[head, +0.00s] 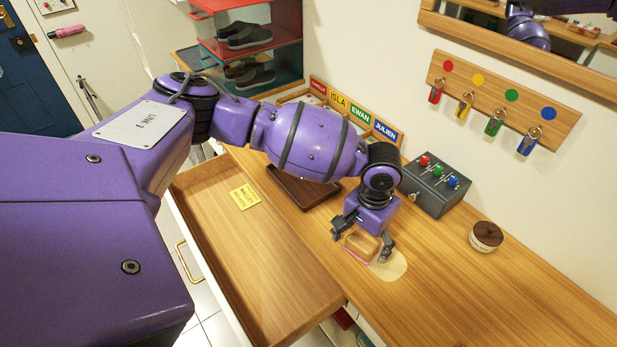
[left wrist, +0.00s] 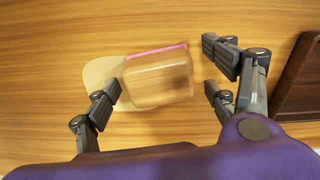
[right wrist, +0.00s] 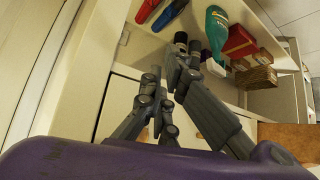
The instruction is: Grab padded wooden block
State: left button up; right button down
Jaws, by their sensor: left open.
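The padded wooden block (head: 361,244), light wood with a pink pad along its lower edge, sits on the wooden counter partly over a pale rounded mat (head: 394,267). In the left wrist view the block (left wrist: 158,80) lies between my spread fingers, blurred, with visible gaps to the fingers on its right. My left gripper (head: 362,246) is open and straddles the block from above. In the left wrist view my left gripper (left wrist: 163,82) holds nothing. My right gripper (right wrist: 168,75) shows only in the right wrist view, its fingers close together; nothing is seen in it.
A dark brown tray (head: 303,188) lies left of the gripper. An open drawer (head: 250,250) extends in front. Key hooks hang on the wall.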

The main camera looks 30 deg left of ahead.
pick_arm(q)
jog(key=shift+c, duration=0.5)
jog(key=c, duration=1.2)
